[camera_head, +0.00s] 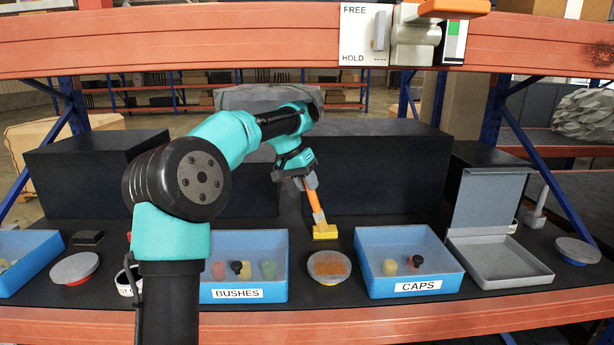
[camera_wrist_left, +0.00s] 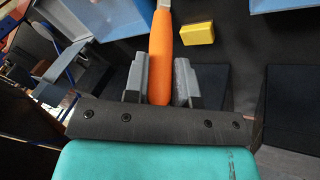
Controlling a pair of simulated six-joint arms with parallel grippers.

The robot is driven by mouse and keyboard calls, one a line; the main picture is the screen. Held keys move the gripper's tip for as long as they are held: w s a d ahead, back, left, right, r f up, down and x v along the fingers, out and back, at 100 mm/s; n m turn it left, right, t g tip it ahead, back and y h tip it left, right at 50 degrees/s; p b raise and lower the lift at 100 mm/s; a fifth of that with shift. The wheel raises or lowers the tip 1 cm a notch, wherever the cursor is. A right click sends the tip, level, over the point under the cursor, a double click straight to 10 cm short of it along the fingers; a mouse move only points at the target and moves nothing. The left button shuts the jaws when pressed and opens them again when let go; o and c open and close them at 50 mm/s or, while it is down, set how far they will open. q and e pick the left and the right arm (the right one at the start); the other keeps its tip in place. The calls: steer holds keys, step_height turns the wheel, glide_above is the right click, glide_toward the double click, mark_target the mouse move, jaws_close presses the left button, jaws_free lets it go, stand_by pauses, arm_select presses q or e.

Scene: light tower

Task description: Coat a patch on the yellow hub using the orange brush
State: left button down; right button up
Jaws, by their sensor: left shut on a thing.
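My left gripper (camera_head: 299,177) is shut on the orange brush (camera_head: 312,200), its fingers on either side of the handle. The wrist view shows the gripper (camera_wrist_left: 160,85) with the orange handle (camera_wrist_left: 161,55) between its grey fingers. The brush points down with its grey ferrule just above or at a yellow block (camera_head: 325,232) on the dark bench; I cannot tell whether they touch. The block also shows in the wrist view (camera_wrist_left: 197,33), right of the brush. The yellow hub (camera_head: 316,262), a grey disc with a yellow underside, sits in front, with an orange-brown patch on top. My right gripper is out of view.
A red-based disc (camera_head: 75,268) stands left and a blue-based one (camera_head: 578,251) right. An open grey case (camera_head: 500,262) is at right. Orange beams (camera_head: 200,55) cross above and in front.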

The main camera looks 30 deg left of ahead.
arm_select(q)
steer(key=shift+f, duration=0.8)
steer(key=shift+a+r, duration=0.1)
steer(key=shift+s+a+r, duration=0.1)
steer(key=shift+r, duration=0.2)
steer(key=shift+d+r, duration=0.1)
steer(key=shift+d, duration=0.1)
